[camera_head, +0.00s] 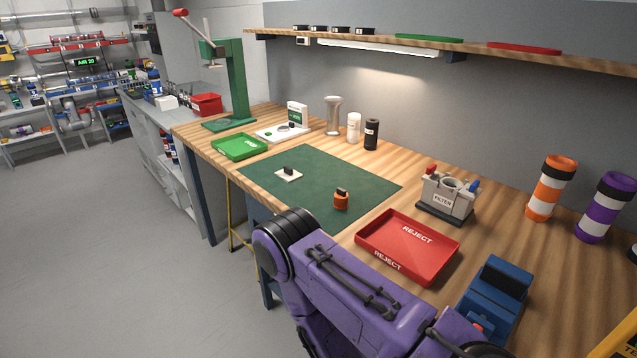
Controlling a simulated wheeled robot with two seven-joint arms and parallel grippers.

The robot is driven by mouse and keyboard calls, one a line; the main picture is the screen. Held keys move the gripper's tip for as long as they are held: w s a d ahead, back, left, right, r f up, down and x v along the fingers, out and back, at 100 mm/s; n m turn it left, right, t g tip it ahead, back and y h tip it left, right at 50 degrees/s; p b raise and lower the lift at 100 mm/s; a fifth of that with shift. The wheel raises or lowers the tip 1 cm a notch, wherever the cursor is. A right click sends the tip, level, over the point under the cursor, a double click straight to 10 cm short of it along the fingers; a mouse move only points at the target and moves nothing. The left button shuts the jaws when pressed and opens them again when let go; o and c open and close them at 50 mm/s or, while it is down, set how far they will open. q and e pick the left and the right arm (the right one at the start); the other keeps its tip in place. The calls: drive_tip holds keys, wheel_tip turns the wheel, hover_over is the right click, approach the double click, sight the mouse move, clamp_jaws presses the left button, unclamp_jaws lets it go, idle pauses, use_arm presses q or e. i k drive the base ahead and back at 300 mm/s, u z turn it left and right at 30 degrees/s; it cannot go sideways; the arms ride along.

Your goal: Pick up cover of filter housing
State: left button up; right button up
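The filter housing (447,197) is a grey box labelled FILTER on a dark base, on the right of the wooden workbench. It has a red part on its left, a blue part on its right and a round opening on top. An orange round part with a black top (341,200) stands near the mat's front edge. A purple arm link of mine fills the bottom centre. Neither gripper shows.
A red REJECT tray (407,226) lies between the mat and the blue device (494,297). A green tray (239,147), a green press (235,85) and a white scale (282,131) stand at the left. Orange (552,188) and purple (604,207) striped cylinders stand right.

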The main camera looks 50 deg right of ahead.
sight(288, 174)
drive_tip(key=k, duration=0.25)
drive_tip(key=z, duration=0.7)
